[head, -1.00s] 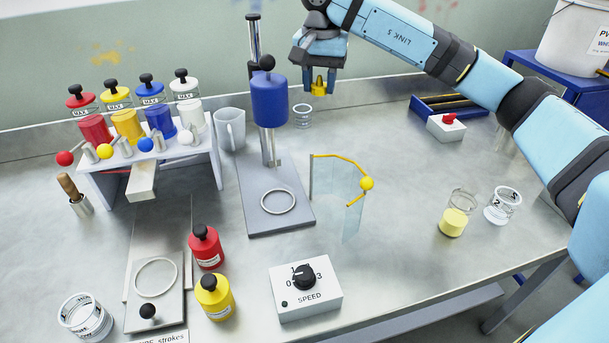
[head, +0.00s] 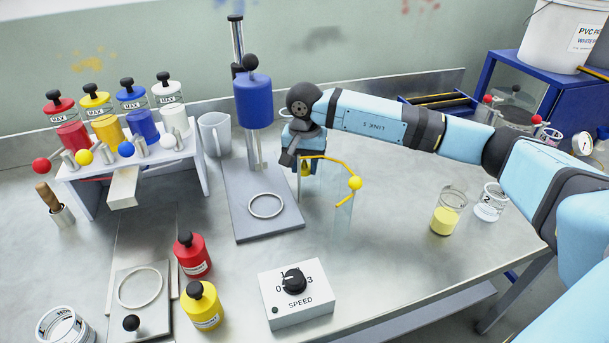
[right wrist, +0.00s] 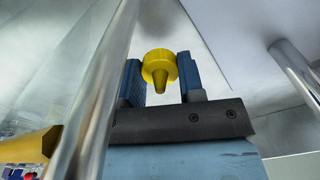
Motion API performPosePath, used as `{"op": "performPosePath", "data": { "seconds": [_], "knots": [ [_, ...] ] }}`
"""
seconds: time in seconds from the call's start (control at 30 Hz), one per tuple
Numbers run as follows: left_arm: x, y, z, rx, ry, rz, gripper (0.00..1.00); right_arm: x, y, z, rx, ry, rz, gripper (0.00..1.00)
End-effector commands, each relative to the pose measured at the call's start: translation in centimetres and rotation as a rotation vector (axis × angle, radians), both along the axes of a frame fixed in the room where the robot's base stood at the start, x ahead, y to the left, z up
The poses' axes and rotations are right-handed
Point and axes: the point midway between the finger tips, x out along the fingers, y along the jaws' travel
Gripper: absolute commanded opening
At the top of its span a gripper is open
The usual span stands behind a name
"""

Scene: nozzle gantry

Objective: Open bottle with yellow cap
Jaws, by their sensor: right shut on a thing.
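A small yellow cap with a tapered nozzle (right wrist: 160,68) sits between the blue fingers of my right gripper (right wrist: 158,80) in the right wrist view, and the gripper is shut on it. In the head view my right gripper (head: 306,180) is low, beside the mixer and partly behind the yellow-rimmed clear guard; only a bit of the yellow cap (head: 305,168) shows there. No bottle body can be made out under the cap. A yellow bottle with a black top (head: 202,307) stands upright at the front. My left gripper is not in view.
The blue mixer (head: 254,100) stands just left of my right gripper; the guard's yellow rod (head: 338,163) is close. A red bottle (head: 192,257), speed box (head: 305,311) and beakers (head: 449,213) stand around. The bench between guard and beakers is clear.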

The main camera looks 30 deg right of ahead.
Motion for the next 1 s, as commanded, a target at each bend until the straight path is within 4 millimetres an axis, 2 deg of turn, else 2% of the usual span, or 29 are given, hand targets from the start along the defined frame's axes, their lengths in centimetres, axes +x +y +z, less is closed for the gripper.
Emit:
{"op": "performPosePath", "data": {
  "seconds": [0.1,0.2,0.57,0.6,0.87,1.0],
  "knots": [
    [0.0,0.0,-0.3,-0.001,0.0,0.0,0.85,-0.1,0.0,-2.1,0.0,0.004,0.0,0.07],
    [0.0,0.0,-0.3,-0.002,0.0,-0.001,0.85,-0.1,0.0,-3.2,0.001,0.002,0.001,0.07],
    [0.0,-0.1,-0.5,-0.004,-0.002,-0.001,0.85,0.0,0.0,-3.7,0.0,0.001,0.001,0.07],
    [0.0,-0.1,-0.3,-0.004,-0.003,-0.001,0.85,0.0,0.0,-3.5,0.001,0.001,0.001,0.45],
    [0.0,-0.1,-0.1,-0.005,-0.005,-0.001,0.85,0.0,0.0,-3.4,0.0,0.001,0.001,0.46],
    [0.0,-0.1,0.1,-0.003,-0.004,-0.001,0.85,0.0,0.0,-2.6,0.001,-0.001,0.0,0.46]
  ]
}}
